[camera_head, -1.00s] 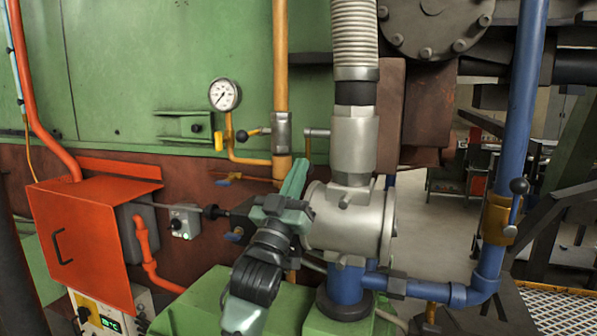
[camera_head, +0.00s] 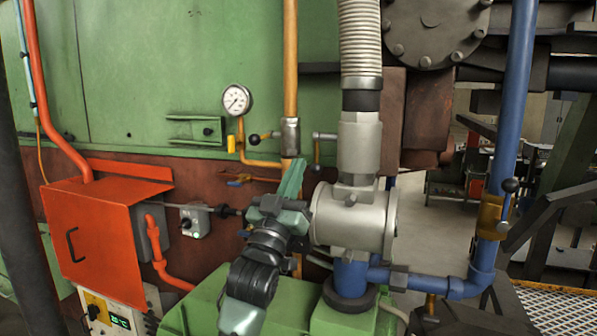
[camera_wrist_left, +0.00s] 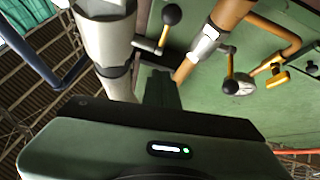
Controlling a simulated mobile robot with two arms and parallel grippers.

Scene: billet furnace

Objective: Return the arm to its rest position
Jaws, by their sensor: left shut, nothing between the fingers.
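My left arm rises from the bottom middle of the head view. My right gripper is in neither view.
A red box (camera_head: 95,240) stands at left. A pressure gauge (camera_head: 237,100) and the orange pipe (camera_head: 290,70) sit on the green furnace wall. A blue pipe (camera_head: 510,120) with a black-knobbed lever (camera_head: 509,187) stands at right. Open floor (camera_head: 445,220) shows behind it.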

